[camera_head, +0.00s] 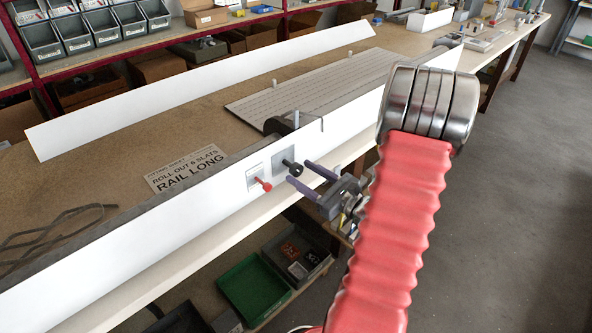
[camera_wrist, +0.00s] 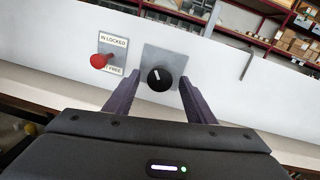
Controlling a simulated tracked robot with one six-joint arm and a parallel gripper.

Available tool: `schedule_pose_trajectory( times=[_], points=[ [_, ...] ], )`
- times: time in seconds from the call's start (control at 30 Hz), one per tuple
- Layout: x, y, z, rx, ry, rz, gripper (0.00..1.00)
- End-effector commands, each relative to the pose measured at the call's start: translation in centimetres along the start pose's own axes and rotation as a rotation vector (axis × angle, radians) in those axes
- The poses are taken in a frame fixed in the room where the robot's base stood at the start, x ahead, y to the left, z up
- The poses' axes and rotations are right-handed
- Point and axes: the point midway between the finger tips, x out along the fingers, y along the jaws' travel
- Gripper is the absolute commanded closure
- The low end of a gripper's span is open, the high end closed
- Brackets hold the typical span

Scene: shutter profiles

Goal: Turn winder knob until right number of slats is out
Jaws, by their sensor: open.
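The black winder knob (camera_wrist: 159,78) sits on a grey square plate on the white rail, with a white pointer mark on its face. It also shows in the head view (camera_head: 289,164). My gripper (camera_wrist: 153,88) is open, with its dark purple fingers to the left and right of the knob. In the head view the fingers (camera_head: 304,176) end close in front of the rail; contact with the knob cannot be told. The grey slatted sheet (camera_head: 315,88) lies flat on the bench behind the rail. A sign (camera_head: 186,168) reads "ROLL OUT 6 SLATS" and "RAIL LONG".
A red-tipped lever (camera_wrist: 98,61) stands left of the knob on a label reading "IN LOCKED" and "FREE". A long white strip (camera_head: 200,88) stands behind on the bench. Crates, one a green crate (camera_head: 254,289), sit below. Grey floor is open at right.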

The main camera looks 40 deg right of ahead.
Motion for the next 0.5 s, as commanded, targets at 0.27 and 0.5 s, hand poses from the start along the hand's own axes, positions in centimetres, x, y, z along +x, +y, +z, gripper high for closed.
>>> schedule_pose_trajectory(
  times=[0.27,0.5],
  points=[
    [2.8,0.1,0.0,-0.001,0.0,0.001,0.5],
    [3.3,0.0,0.0,-0.001,0.0,-0.001,0.5]
  ],
)
